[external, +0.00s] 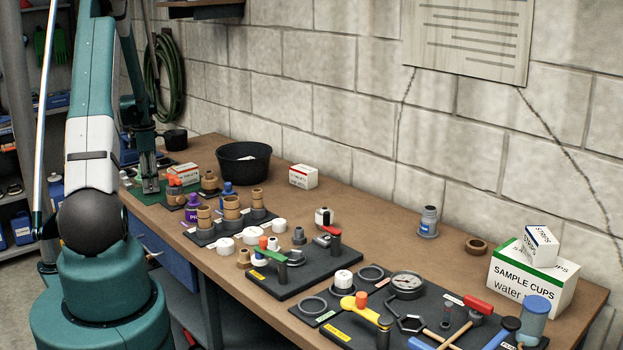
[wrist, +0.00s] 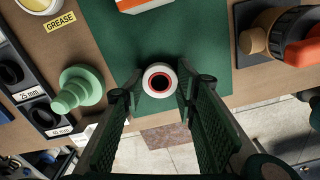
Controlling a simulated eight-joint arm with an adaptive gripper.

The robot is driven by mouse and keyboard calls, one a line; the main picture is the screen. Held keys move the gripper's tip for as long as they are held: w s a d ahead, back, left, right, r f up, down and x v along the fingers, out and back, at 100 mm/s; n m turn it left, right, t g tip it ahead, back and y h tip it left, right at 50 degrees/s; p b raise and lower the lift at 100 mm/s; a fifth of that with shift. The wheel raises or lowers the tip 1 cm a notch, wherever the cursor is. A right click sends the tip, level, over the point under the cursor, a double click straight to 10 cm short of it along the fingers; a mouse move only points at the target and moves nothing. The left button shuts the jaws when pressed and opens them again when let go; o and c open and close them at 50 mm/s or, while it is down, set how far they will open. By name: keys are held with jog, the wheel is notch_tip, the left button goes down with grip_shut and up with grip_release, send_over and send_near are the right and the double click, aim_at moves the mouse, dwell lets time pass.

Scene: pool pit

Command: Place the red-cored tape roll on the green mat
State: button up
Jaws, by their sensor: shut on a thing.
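The red-cored tape roll (wrist: 147,74) is a small white ring with a red inner core and a dark hole. My gripper (wrist: 160,88) is shut on it, with one finger at each side. The roll is over the green mat (wrist: 213,60), near the mat's edge. I cannot tell whether it touches the mat. In the external view my gripper (external: 150,186) is low over the green mat (external: 136,194) at the far left end of the bench. The roll cannot be made out there.
In the wrist view, an orange-and-white box (wrist: 140,5) lies at the mat's far edge. A green stepped piece (wrist: 78,92) stands left and an orange-handled fitting (wrist: 300,50) right. A black bowl (external: 243,161) stands nearby. The bench edge is close to the mat.

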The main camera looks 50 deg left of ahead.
jog(key=shift+f, duration=0.2)
jog(key=o, duration=0.7)
jog(key=shift+c, duration=0.2)
jog(key=shift+r, duration=0.25)
notch_tip(320, 180, up, 12)
dwell(0.7)
jog(key=shift+d, duration=0.1)
dwell(0.3)
